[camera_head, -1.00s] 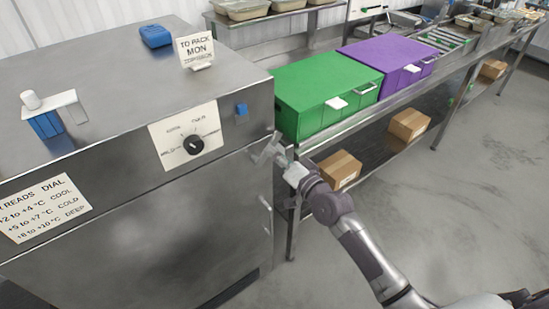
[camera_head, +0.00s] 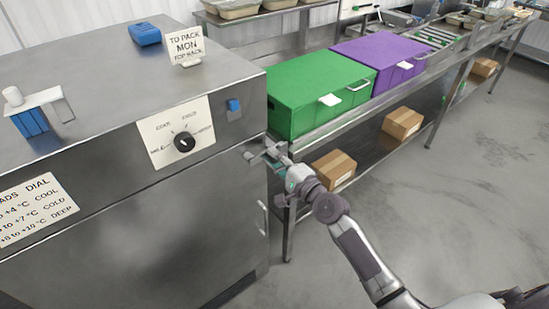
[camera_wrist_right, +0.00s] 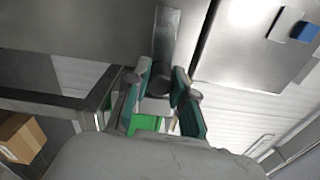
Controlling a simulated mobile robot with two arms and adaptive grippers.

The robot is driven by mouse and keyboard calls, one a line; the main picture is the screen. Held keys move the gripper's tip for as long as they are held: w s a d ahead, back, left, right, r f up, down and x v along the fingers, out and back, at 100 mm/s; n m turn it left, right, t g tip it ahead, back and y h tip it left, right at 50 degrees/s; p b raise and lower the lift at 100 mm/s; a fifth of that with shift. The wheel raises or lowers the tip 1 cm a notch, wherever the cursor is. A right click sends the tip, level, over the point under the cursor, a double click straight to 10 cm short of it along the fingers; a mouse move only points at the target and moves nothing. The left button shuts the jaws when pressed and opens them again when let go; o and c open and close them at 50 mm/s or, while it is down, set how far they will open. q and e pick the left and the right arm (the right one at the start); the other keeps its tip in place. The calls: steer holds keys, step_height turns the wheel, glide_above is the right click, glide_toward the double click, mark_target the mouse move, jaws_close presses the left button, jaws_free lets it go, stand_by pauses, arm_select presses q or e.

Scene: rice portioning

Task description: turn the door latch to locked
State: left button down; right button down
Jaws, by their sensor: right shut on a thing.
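The steel cabinet (camera_head: 150,215) stands on the left with its door shut. The door latch (camera_head: 252,155) is a small grey metal piece near the upper right corner of the door. My right gripper (camera_head: 268,153) reaches it from the right and is shut on it. In the right wrist view the latch (camera_wrist_right: 166,38) is a flat metal bar running up from between the green-padded fingers of my right gripper (camera_wrist_right: 162,92). The fingers hide part of it. Its lock position cannot be read. My left gripper is not in view.
The cabinet front has a black dial (camera_head: 184,142), a blue block (camera_head: 234,105) and a door handle (camera_head: 263,217). A green box (camera_head: 315,95) and a purple box (camera_head: 378,58) stand on the bench to the right. The floor (camera_head: 440,200) at right is clear.

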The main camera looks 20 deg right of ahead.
steer(key=shift+f+m, duration=0.15)
steer(key=shift+m, duration=0.15)
stand_by(0.4)
steer(key=c, duration=1)
jaws_free()
steer(key=shift+o, duration=0.2)
steer(key=v, duration=1.2)
